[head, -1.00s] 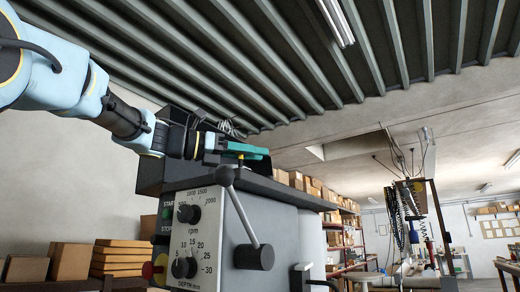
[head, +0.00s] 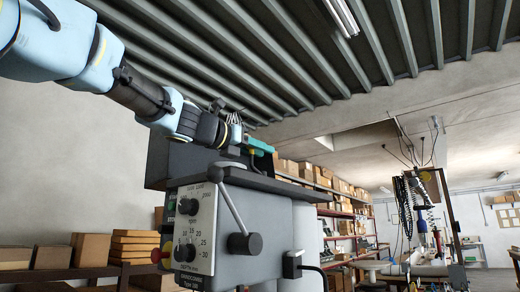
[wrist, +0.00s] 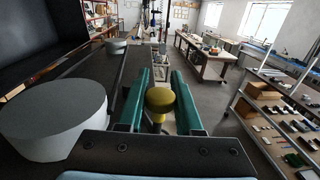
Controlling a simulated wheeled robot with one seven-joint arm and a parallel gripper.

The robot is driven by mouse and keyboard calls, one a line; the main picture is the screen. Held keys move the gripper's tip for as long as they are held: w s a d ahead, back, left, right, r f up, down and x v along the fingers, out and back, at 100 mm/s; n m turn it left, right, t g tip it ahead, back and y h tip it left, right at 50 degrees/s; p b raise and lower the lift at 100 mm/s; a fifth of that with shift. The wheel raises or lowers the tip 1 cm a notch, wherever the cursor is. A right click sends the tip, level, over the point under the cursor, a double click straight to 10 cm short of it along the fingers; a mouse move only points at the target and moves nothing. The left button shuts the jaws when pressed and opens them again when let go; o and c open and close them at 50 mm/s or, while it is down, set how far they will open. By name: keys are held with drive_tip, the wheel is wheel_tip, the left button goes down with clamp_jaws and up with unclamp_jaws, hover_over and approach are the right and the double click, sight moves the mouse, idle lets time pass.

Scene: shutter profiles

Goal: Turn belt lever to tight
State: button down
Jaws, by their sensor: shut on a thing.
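A yellow round knob (wrist: 160,99) on a short stem, which looks like the end of the belt lever, stands between the two green fingers of my gripper (wrist: 161,80) in the wrist view. The gripper is shut on it. In the head view, my gripper (head: 262,147) is at the top of the grey drill machine (head: 270,215), beside its dark upper housing. The knob and the rest of the lever are hidden there. No tight or loose mark can be read.
Two grey pulley-like discs, one large (wrist: 50,118) and one small (wrist: 115,46), lie left of the fingers. A grey handle with a ball end (head: 232,208) sticks out of the machine's front, below my gripper. Shelves with boxes (head: 340,215) stand behind.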

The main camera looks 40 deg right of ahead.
drive_tip(key=shift+s, duration=0.1)
drive_tip(key=c, duration=0.6)
unclamp_jaws()
drive_tip(key=a+b, duration=0.1)
drive_tip(key=a, duration=0.2)
drive_tip(key=s+a+b, duration=0.1)
drive_tip(key=a, duration=0.3)
drive_tip(key=a+b, duration=0.1)
drive_tip(key=a, duration=0.2)
drive_tip(key=shift+s+a+b, duration=0.35)
